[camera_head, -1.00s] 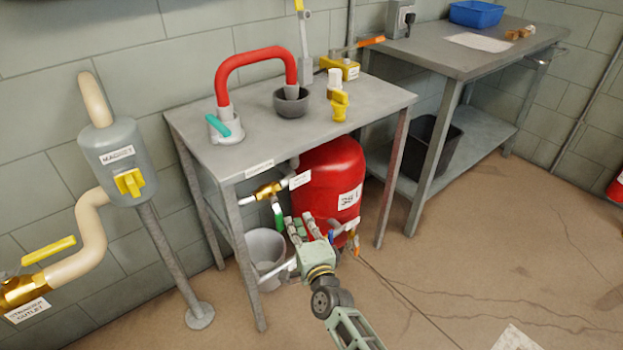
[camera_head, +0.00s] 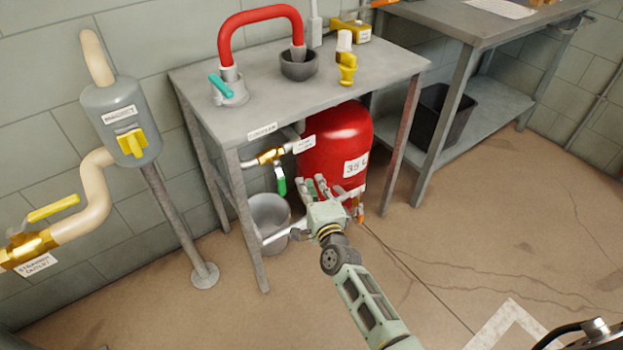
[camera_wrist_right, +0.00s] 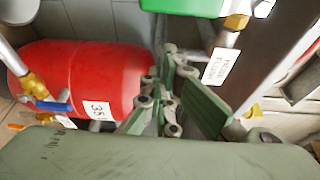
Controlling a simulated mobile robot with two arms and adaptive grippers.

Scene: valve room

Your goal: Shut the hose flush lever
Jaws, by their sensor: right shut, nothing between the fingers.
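Under the steel table, a green lever (camera_head: 281,180) hangs down from a brass valve (camera_head: 267,157) on a pipe. A green part fills the top edge of the right wrist view (camera_wrist_right: 182,5). My right gripper (camera_head: 319,186) is shut and empty, in front of the lower left of the red tank (camera_head: 336,138), to the right of and slightly below the green lever. A small brass valve with a blue handle (camera_wrist_right: 52,104) shows by the tank's end in the wrist view. My left gripper is out of view.
The table's front leg (camera_head: 253,220) and a grey bucket (camera_head: 270,222) stand left of my right gripper. The floor at the front right is mostly clear.

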